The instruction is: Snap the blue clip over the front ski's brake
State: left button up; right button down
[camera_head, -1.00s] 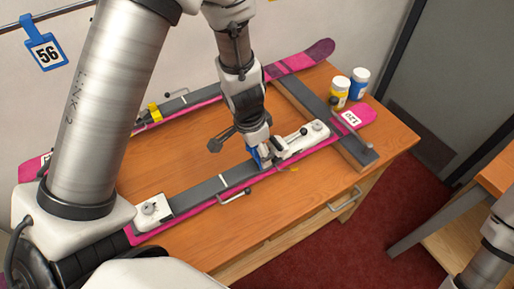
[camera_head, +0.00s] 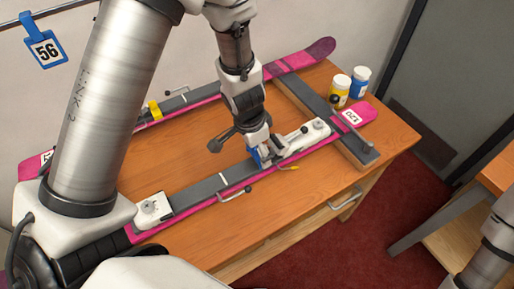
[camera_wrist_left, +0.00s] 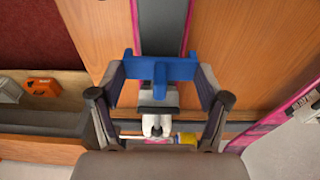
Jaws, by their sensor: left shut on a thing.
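My left gripper (camera_head: 262,150) is over the middle of the front ski (camera_head: 205,190), just left of its white front binding part (camera_head: 302,137). It is shut on the blue clip (camera_head: 255,156). In the left wrist view the blue clip (camera_wrist_left: 160,70) spans between the two fingers, across the grey ski top (camera_wrist_left: 163,25). A grey and white binding part (camera_wrist_left: 158,105) shows close below the clip. I cannot tell whether the clip touches the brake. My right gripper is out of view.
The rear ski (camera_head: 195,97) lies behind, with a yellow clip (camera_head: 154,110) on it. A dark crossbar (camera_head: 325,118) supports both skis at right. Bare bench top (camera_head: 160,160) lies between the skis.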

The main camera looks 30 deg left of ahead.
aim_at(256, 154)
pick_arm(q)
jog(key=shift+f+b, duration=1.3)
jog(key=shift+f, duration=0.35)
jog(key=o, duration=1.2)
notch_tip(256, 154, up, 10)
jog(key=p, duration=1.1)
jog(key=shift+r, duration=0.1)
